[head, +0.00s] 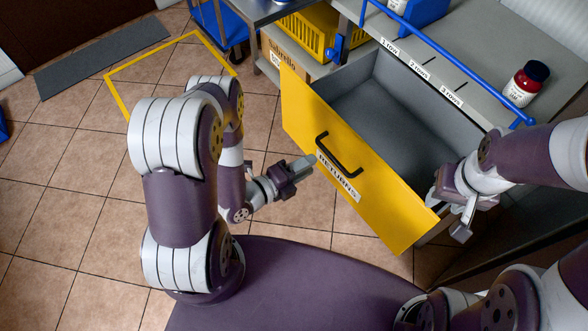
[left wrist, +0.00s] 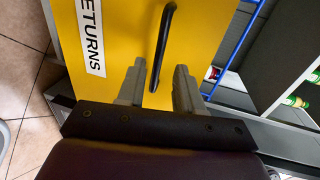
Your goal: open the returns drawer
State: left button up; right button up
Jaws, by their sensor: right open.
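The returns drawer (head: 360,195) stands pulled out, its yellow front facing my body and its grey inside (head: 385,110) looking empty. The front bears a black bar handle (head: 340,155) and a "RETURNS" label (head: 338,178). My left gripper (head: 308,164) is just in front of the drawer front, close to the handle. In the left wrist view its two fingers (left wrist: 160,90) are apart, with the handle (left wrist: 162,45) beyond and between them; I see no grip on it. My right gripper (head: 450,212) is open at the right end of the drawer front; contact there is unclear.
A yellow crate (head: 310,30) and a blue cart (head: 220,35) stand behind. The tiled floor at left is clear, with a yellow floor outline (head: 118,95) and a grey mat (head: 100,58).

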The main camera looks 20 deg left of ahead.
pick_arm(q)
jog(key=v, duration=0.4)
jog(key=shift+s+a, duration=0.1)
jog(key=shift+s, duration=0.05)
